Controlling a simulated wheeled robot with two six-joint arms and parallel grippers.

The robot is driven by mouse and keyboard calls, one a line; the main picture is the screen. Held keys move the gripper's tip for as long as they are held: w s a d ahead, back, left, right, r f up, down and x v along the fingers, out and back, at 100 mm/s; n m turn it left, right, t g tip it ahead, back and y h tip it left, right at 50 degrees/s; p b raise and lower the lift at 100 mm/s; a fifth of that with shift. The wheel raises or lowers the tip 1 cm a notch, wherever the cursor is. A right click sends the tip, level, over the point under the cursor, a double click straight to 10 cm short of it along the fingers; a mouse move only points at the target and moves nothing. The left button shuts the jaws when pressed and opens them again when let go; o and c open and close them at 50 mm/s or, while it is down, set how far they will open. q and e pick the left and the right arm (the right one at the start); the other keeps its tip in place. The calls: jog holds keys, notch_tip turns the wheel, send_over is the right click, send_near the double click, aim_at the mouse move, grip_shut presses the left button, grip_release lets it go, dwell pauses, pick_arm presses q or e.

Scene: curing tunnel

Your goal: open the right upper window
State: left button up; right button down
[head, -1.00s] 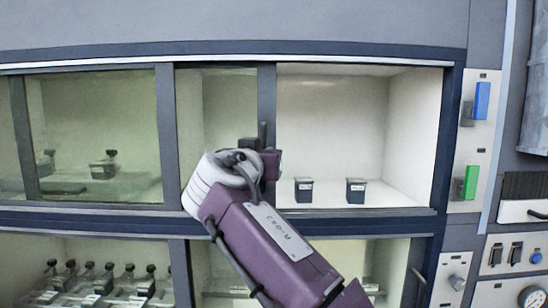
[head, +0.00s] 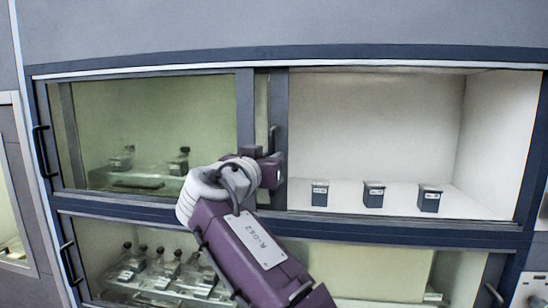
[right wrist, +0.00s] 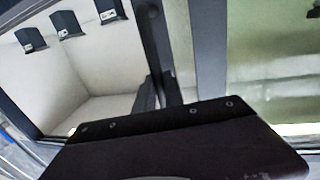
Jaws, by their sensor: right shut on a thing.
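The right upper window is a sliding glass pane with a dark upright stile (head: 281,105), standing just right of the cabinet's middle post (head: 245,110). Most of the pane lies behind the left upper window (head: 150,110), and the right bay is wide open. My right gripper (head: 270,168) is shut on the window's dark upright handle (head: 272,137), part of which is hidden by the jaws. In the right wrist view the gripper's dark body (right wrist: 180,140) fills the bottom, and the handle (right wrist: 153,40) rises beyond it. My left gripper is out of view.
Three small dark containers stand on the white bay floor: left (head: 320,195), middle (head: 373,196) and right (head: 429,200). Lower windows run below, with flasks on a rack (head: 150,275) at left. A dark frame (head: 528,150) bounds the bay at right.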

jog(key=c, duration=1.4)
grip_release()
jog(key=shift+c, duration=0.2)
jog(key=shift+s, duration=0.1)
jog(key=b+v, duration=0.3)
jog(key=v, duration=0.6)
jog(key=shift+d, duration=0.1)
